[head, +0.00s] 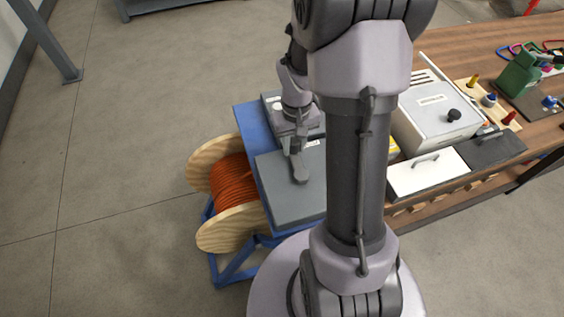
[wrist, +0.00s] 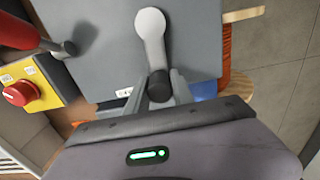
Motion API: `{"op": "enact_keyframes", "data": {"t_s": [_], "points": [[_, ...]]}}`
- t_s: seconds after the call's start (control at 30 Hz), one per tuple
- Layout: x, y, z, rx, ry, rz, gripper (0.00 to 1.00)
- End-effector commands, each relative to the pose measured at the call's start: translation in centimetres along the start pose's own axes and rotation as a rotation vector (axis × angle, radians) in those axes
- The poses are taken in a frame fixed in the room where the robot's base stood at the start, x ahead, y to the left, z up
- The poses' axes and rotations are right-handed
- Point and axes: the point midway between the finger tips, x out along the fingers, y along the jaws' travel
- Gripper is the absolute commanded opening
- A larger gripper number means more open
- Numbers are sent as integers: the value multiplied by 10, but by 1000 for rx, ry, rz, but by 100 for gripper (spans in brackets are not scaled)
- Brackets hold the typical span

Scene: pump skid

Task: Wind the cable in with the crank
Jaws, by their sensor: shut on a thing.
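The crank is a light grey arm on the grey box lid; its rounded end (wrist: 150,22) lies away from me in the wrist view. Its dark knob (wrist: 160,88) is between the fingers of my gripper (wrist: 161,94), which is shut on it. In the head view the crank (head: 299,166) lies on the grey box (head: 278,196), with my gripper (head: 294,142) at its far end. The orange cable (head: 233,180) is wound on a drum with wooden flanges (head: 232,228), left of the box. The cable's free end cannot be made out.
A blue frame (head: 232,268) carries the drum and box. In the wrist view a yellow box with a red button (wrist: 18,93) and a red handle (wrist: 18,32) are at left. A wooden bench (head: 450,50) with a white case (head: 434,112) stands at right. The left floor is clear.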

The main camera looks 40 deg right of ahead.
Motion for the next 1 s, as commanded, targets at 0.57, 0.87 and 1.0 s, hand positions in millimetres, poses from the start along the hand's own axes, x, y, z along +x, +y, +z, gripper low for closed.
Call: {"op": "enact_keyframes", "data": {"t_s": [0.57,0.87,1.0], "points": [[0,40,15,0,-2,1,0],[0,56,33,0,-3,1,0],[0,60,41,1,-2,1,0]]}}
